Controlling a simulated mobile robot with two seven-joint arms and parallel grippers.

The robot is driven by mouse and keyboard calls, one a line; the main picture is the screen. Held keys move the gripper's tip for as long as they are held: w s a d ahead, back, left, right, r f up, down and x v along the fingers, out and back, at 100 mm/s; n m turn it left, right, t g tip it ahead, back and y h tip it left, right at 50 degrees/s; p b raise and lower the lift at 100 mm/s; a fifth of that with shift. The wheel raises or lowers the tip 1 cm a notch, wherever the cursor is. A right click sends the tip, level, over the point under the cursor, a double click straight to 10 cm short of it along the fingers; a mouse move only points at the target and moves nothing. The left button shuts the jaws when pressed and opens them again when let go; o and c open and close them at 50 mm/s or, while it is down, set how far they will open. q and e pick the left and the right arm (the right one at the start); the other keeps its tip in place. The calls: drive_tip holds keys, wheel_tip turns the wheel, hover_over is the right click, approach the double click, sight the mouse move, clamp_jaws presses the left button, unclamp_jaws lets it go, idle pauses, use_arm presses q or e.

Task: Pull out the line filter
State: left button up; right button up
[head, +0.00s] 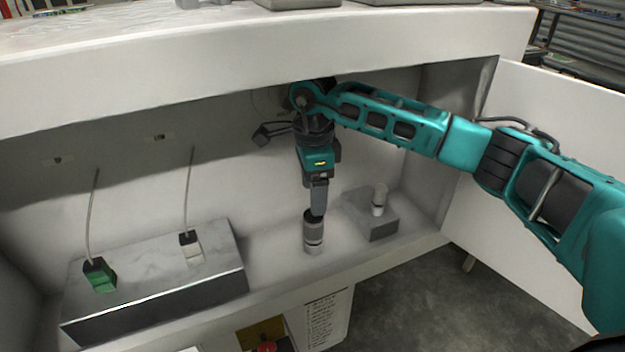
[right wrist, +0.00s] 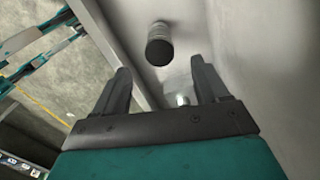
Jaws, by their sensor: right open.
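A grey ribbed cylinder (head: 313,236), which looks like the line filter, stands upright on the cabinet's lower shelf. My right gripper (head: 318,213) points down just above it in the head view; I cannot tell whether they touch. In the right wrist view my right gripper (right wrist: 165,80) is open, with its two dark fingers apart and nothing clasped. A dark ribbed cylinder (right wrist: 159,45) shows beyond the fingertips there. A small shiny piece (right wrist: 182,99) shows between the fingers, farther off. My left gripper is not in view.
A smaller light cylinder (head: 380,200) stands on a grey block (head: 372,219) to the right. A long box (head: 150,262) with a green connector (head: 98,272) and a white connector (head: 190,246), each with a cable, lies left. The white counter (head: 250,50) overhangs the space.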

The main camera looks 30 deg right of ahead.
sight(313, 226)
wheel_tip(313, 226, down, 10)
drive_tip(key=shift+f+b, duration=0.1)
drive_tip(key=shift+b, duration=0.6)
drive_tip(key=shift+c, duration=0.4)
drive_tip(key=c, duration=1.1)
